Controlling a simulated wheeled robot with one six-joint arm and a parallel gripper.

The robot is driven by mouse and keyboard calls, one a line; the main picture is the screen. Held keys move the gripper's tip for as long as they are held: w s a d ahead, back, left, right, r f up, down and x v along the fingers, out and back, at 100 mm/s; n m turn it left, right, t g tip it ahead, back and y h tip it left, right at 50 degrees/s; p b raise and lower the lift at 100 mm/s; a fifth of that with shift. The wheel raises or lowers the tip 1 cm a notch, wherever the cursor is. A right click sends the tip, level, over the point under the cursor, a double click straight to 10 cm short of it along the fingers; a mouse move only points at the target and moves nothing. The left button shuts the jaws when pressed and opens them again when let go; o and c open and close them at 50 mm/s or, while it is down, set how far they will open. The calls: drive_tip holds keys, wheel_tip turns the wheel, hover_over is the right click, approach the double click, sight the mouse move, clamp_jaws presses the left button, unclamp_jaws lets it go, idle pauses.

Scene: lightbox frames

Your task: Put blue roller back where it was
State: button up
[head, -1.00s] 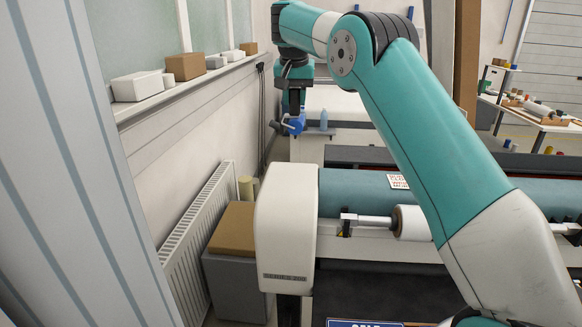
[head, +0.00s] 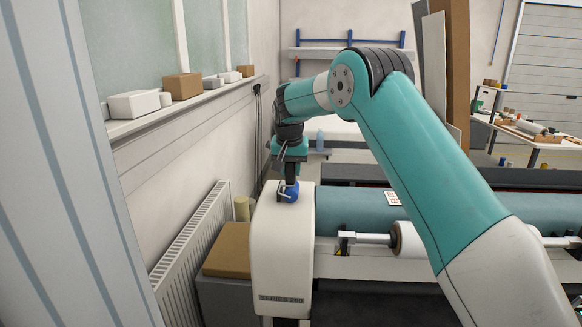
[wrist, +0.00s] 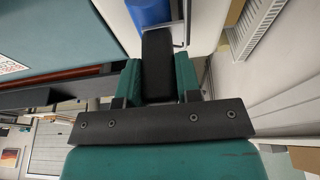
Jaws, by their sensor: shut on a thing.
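The blue roller (head: 290,192) is held at the tip of my gripper (head: 288,182), at the top of the white end housing (head: 284,245) of the large machine. I cannot tell whether the roller touches the housing. In the wrist view the roller (wrist: 150,12) shows at the top edge, with a thin metal rod beside it. My gripper (wrist: 158,55) is shut on it there, and the black part in front hides much of the grip.
A teal machine drum (head: 355,212) and a white roll (head: 407,240) lie right of the housing. A brown box (head: 228,250) and a radiator (head: 190,240) stand to its left. Small boxes (head: 183,86) line the window ledge. A blue bottle (head: 320,140) stands farther back.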

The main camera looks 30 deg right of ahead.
sight(289, 190)
drive_tip(key=shift+f, duration=0.1)
drive_tip(key=o, duration=1)
drive_tip(key=b+v, duration=0.2)
drive_tip(key=v, duration=1)
drive_tip(key=s+a+n+y, duration=0.1)
drive_tip(key=s+a+n, duration=0.3)
drive_tip(key=s+a, duration=0.3)
drive_tip(key=s+a+f+n+g+y, duration=0.1)
drive_tip(key=s+a+f+n, duration=0.1)
drive_tip(key=s, duration=0.9)
drive_tip(key=s+a+f+n+y, duration=0.2)
drive_tip(key=s+a, duration=0.5)
drive_tip(key=s, duration=0.5)
drive_tip(key=s+a+f+n+g+y, duration=0.1)
drive_tip(key=s+a+f+n+y, duration=0.1)
drive_tip(key=s+n, duration=0.4)
drive_tip(key=s+a+f, duration=0.1)
drive_tip(key=s+a, duration=0.1)
drive_tip(key=s, duration=0.3)
drive_tip(key=shift+s+a+f+g, duration=0.15)
drive_tip(key=shift+s+a+g, duration=0.05)
drive_tip(key=shift+a+g, duration=0.1)
